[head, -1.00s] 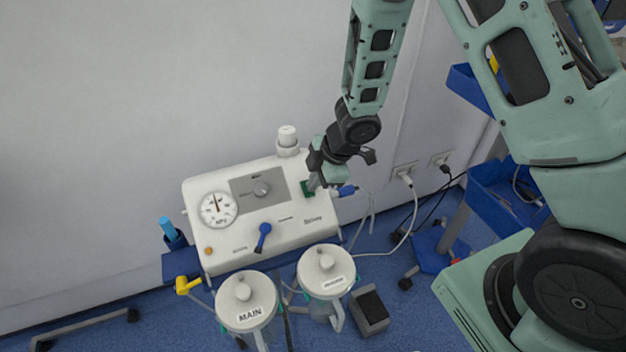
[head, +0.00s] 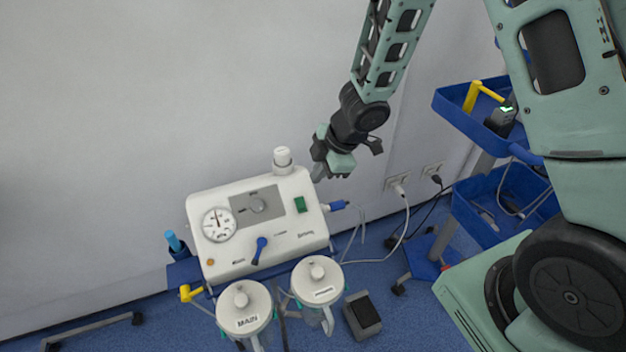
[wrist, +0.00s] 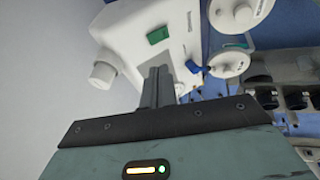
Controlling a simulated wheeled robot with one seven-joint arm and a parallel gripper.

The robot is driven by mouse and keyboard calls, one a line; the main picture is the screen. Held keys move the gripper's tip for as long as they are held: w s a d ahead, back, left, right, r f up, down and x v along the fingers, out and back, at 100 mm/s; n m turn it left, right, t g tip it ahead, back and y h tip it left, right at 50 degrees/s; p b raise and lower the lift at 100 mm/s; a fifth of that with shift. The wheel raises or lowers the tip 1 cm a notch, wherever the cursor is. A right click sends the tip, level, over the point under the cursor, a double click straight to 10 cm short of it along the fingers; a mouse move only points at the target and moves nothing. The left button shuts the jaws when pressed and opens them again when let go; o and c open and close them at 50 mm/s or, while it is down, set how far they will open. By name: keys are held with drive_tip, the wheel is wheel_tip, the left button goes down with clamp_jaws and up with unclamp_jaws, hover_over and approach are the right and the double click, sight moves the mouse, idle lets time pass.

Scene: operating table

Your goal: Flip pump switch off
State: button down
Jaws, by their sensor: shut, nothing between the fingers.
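The white suction pump (head: 270,236) stands by the wall in the head view, with a round gauge, a grey dial panel and a blue lever on its top panel. Its green rocker switch (head: 300,205) is at the panel's upper right, uncovered. The switch also shows in the wrist view (wrist: 158,35). Which way the rocker is tilted is too small to tell. My gripper (head: 317,176) is above and to the right of the switch, near the pump's back right corner, apart from the switch. In the wrist view its fingers (wrist: 156,85) are together and empty.
A white knob (head: 283,160) rises at the pump's back edge, left of my gripper. Two lidded jars (head: 244,306) (head: 317,281) stand in front. A blue plug and hose (head: 340,205) leave the right side. A blue cart (head: 500,205) stands right.

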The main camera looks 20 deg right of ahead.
drive_tip(key=shift+d+r+p, duration=0.25)
drive_tip(key=shift+r+p, duration=0.05)
drive_tip(key=shift+r, duration=0.4)
drive_tip(key=shift+d+r+p, duration=0.2)
drive_tip(key=shift+r+p, duration=0.1)
drive_tip(key=shift+r, duration=0.4)
drive_tip(key=s+a+r+m+t+h, duration=0.15)
drive_tip(key=s+a+r+m, duration=0.3)
drive_tip(key=r, duration=0.45)
drive_tip(key=s+a+r+m+g, duration=0.2)
drive_tip(key=s+r, duration=0.1)
drive_tip(key=s, duration=0.7)
drive_tip(key=s+a+r+m+g+h, duration=0.1)
drive_tip(key=s+a+r+m+g, duration=0.1)
drive_tip(key=s, duration=0.9)
drive_tip(key=shift+s+r+m, duration=0.2)
drive_tip(key=shift+r+m, duration=0.45)
drive_tip(key=shift+r, duration=0.05)
drive_tip(key=shift+g+h, duration=0.25)
